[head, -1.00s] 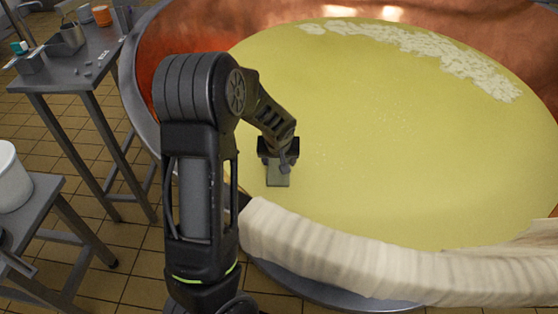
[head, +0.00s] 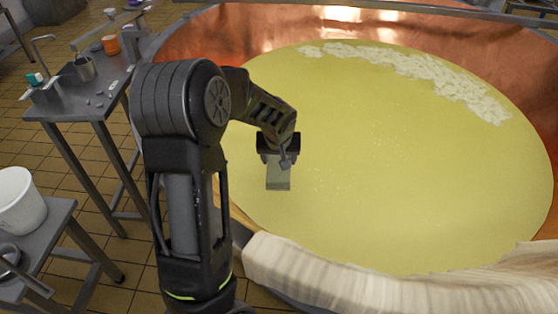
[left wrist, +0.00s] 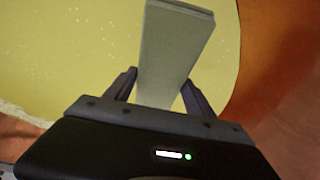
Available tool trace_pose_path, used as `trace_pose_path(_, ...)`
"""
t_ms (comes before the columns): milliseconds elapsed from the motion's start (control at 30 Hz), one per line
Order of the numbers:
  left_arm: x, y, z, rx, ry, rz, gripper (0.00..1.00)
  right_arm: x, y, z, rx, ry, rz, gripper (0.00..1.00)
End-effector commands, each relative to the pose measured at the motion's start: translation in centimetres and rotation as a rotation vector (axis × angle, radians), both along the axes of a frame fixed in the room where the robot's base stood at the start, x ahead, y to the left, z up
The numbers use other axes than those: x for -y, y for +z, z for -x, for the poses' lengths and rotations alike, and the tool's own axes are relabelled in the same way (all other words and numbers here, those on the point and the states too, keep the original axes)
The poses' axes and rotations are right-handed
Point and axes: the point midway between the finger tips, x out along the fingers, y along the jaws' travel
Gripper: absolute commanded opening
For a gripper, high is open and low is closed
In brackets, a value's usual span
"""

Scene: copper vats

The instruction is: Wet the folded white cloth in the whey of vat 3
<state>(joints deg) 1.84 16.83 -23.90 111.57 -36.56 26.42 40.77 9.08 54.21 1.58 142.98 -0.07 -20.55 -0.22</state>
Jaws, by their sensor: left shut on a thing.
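The folded white cloth (head: 278,180) looks like a narrow, flat grey-white strip in this light. It also shows in the left wrist view (left wrist: 174,52). My left gripper (head: 278,158) is shut on one end of it, with a finger on each side in the left wrist view (left wrist: 160,88). The cloth hangs from the jaws over the yellow whey (head: 390,165) of the copper vat (head: 215,38). I cannot tell whether its lower end touches the whey. My right gripper is not in view.
A long pale cloth (head: 340,280) drapes over the vat's near rim. White curd (head: 420,72) lies along the far side of the whey. On the left stand a metal table (head: 85,108) with small items and a lower table with a white bucket (head: 20,200).

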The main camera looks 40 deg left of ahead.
Motion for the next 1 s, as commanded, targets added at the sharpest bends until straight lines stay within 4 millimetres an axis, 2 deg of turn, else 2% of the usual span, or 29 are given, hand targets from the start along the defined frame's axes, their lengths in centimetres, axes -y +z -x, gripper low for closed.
trace_pose_path(33, 0.0, 1.2, -0.1, 0.004, -0.001, 0.000, 0.12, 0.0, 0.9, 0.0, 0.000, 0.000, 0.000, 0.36)
trace_pose_path(1000, 0.0, 13.6, -0.1, 0.004, -0.001, 0.000, 0.12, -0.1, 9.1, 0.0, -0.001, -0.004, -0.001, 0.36)
